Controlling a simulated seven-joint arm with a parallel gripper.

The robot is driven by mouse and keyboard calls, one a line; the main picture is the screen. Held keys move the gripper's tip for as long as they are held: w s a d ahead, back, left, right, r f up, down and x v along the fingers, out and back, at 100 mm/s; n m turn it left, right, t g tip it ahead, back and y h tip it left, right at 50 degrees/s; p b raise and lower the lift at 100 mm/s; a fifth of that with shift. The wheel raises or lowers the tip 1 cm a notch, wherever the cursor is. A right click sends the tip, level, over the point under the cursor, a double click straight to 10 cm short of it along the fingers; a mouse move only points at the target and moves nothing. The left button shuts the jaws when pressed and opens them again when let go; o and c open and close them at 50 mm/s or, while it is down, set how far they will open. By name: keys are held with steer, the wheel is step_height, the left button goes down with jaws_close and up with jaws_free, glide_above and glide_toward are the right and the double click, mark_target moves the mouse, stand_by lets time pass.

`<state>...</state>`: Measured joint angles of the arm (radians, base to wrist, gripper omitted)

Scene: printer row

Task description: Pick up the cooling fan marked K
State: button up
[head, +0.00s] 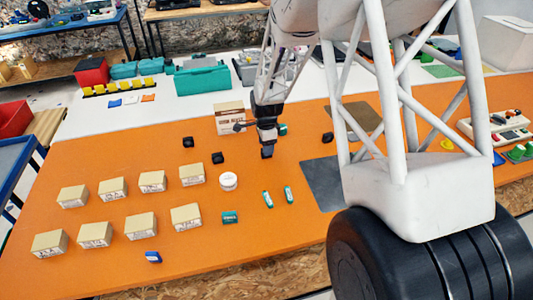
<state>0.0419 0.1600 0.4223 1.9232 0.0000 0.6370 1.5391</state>
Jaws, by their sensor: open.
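Several small black blocks that look like cooling fans lie on the orange table top (120,155). One black block (188,142) is left of my gripper, another (218,158) is nearer and also left, and a third (327,137) is to the right. My gripper (267,148) points down over the table, with its jaws open. A dark piece (267,154) shows right at its tips; I cannot tell whether it is a fan or part of the fingers. No letter is legible on any black block, so I cannot tell which is K.
Several tan boxes (152,181) stand in two rows at the left. A larger carton (229,117) is close behind my gripper, and a teal item (283,130) is beside it. A white roll (228,181) and small teal packs (268,199) lie in front.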

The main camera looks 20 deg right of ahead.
steer(key=shift+f, duration=1.6)
jaws_close()
